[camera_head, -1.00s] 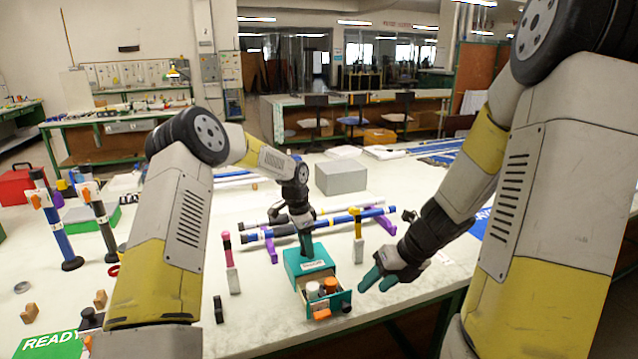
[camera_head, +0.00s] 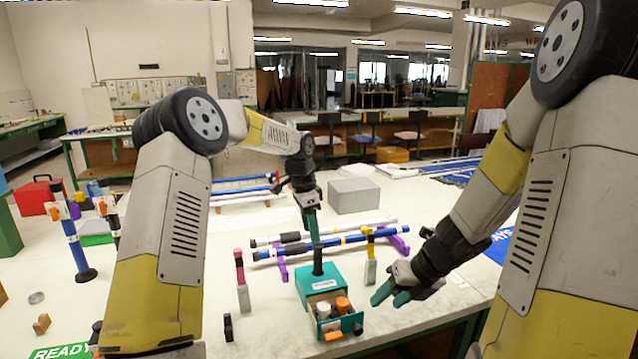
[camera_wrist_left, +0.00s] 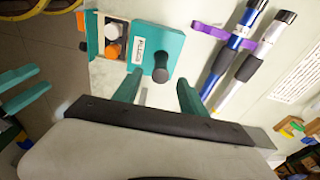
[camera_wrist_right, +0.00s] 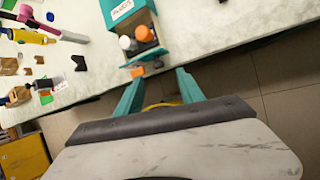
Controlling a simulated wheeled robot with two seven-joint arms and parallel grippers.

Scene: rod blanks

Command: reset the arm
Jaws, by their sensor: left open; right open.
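My left gripper (camera_head: 311,224) is open and empty, above a teal box (camera_head: 318,285) with a black knob (camera_head: 318,262) on its lid. In the left wrist view the knob (camera_wrist_left: 160,74) shows beyond the open fingers (camera_wrist_left: 158,92), clear of them. My right gripper (camera_head: 392,295) is open and empty, to the right of the box near the table's front edge. In the right wrist view nothing is between its fingers (camera_wrist_right: 158,82). The box's drawer (camera_head: 335,326) stands open, holding white and orange-capped items.
Behind the box, blue-and-black rods (camera_head: 330,243) lie on purple supports (camera_head: 398,243). A pink-topped post (camera_head: 241,280) and a yellow-topped post (camera_head: 370,258) stand nearby. A grey block (camera_head: 354,195) sits farther back. Blue upright rods (camera_head: 75,245) stand left.

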